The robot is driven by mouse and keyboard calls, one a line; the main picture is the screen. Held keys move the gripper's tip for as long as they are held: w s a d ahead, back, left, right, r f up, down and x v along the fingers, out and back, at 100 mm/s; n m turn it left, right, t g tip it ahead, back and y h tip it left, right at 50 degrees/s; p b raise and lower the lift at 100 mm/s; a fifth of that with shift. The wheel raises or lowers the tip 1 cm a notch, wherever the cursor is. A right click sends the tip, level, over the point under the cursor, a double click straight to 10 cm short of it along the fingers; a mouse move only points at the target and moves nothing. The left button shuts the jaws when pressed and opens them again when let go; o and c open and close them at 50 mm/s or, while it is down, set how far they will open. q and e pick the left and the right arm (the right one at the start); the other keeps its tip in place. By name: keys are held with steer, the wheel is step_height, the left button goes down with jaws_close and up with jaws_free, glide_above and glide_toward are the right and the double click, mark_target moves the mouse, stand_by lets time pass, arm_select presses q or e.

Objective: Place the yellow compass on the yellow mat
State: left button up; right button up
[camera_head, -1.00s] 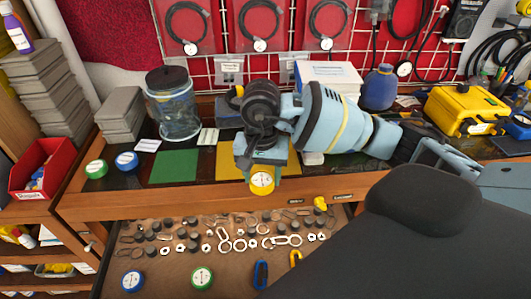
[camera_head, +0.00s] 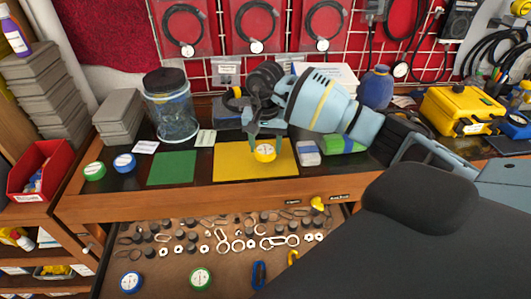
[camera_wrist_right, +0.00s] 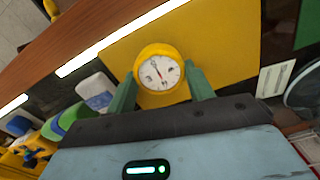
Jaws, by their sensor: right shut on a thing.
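The yellow compass (camera_head: 264,152) has a round white dial and a yellow rim. My right gripper (camera_head: 266,143) is shut on it, with one finger on each side. In the right wrist view the compass (camera_wrist_right: 158,73) sits between the fingertips of the gripper (camera_wrist_right: 161,88), dial facing the camera. The yellow mat (camera_head: 234,169) lies flat on the bench, and the compass shows over its upper right part. The mat (camera_wrist_right: 220,40) also fills the area behind the compass in the wrist view. I cannot tell whether the compass touches the mat. My left gripper is not in view.
A green mat (camera_head: 172,168) lies to the left, with a green-rimmed compass (camera_head: 95,170) and a blue-rimmed one (camera_head: 125,161) beyond it. A glass jar (camera_head: 171,108) stands behind. An open drawer (camera_head: 150,262) with loose parts is below the bench front.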

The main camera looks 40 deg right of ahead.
mark_target(266, 147)
steer(key=shift+w+d+f, duration=0.1)
steer(key=shift+f, duration=1.65)
steer(key=shift+f, duration=0.1)
steer(key=shift+f, duration=0.15)
steer(key=o, duration=1)
steer(key=shift+r, duration=0.2)
step_height(266, 147, up, 12)
steer(key=shift+r, duration=0.1)
